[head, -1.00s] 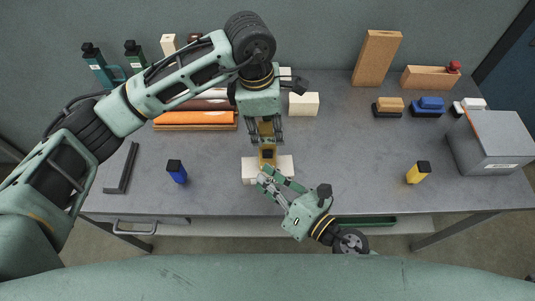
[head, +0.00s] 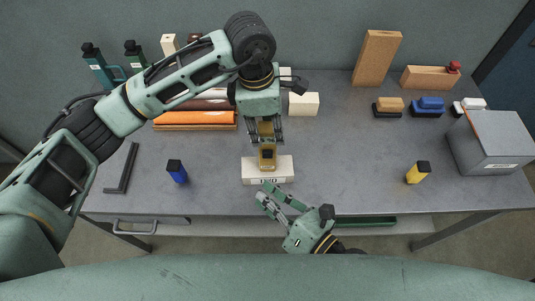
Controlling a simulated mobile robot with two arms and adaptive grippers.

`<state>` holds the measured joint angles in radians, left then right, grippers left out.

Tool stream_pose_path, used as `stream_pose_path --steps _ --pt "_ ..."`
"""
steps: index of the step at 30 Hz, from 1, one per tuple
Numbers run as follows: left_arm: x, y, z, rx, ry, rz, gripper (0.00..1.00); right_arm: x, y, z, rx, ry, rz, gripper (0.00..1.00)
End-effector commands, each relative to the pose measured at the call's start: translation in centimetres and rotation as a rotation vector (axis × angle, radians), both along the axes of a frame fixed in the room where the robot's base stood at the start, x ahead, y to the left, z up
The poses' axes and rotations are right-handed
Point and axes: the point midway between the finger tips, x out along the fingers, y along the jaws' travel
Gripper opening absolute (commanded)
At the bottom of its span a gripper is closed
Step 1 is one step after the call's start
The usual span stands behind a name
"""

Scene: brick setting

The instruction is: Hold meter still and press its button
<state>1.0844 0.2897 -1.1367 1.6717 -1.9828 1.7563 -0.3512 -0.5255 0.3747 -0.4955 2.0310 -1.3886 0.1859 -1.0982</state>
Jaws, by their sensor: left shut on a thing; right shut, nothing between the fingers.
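The meter (head: 267,157) is a small yellow-brown device with a dark face, upright on or against a white block (head: 283,171) with dark markings near the table's front edge. My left gripper (head: 266,138) comes down from above and is shut on the meter's far end. My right gripper (head: 267,193) is shut and empty, just in front of the white block and apart from the meter. The button cannot be made out clearly at this size.
A blue bottle (head: 177,171) stands left of the meter and a yellow bottle (head: 418,172) to the right. A black angle piece (head: 121,168) lies at the left. A grey box (head: 490,142) stands at the right. The table between the meter and yellow bottle is clear.

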Motion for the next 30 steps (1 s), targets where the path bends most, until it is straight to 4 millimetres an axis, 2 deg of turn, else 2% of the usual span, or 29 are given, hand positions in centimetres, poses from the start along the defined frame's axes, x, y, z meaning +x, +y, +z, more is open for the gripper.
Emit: stream_pose_path --steps 4,5,12,23,26,30 --pt "0.0 0.0 -0.1 0.001 0.002 0.000 0.00 0.0 0.0 0.0 0.000 0.000 0.000 0.00" --pt "0.0 0.0 -0.1 0.001 0.002 0.000 0.30 0.0 0.0 0.0 0.000 0.000 0.000 0.00" --pt "0.0 0.0 -0.1 0.001 0.001 0.000 0.51 0.0 0.0 0.0 0.000 0.000 0.000 0.00" --pt "0.0 0.0 0.4 0.000 -0.001 0.000 0.51 0.0 0.0 0.0 0.000 0.000 0.000 0.00" --pt "0.1 0.2 1.5 0.000 -0.003 0.000 0.51 0.0 0.0 0.0 0.000 0.000 0.000 0.00" --pt "0.1 0.5 4.3 0.000 -0.005 0.000 0.51 0.0 0.0 0.0 0.000 0.000 0.000 0.00"
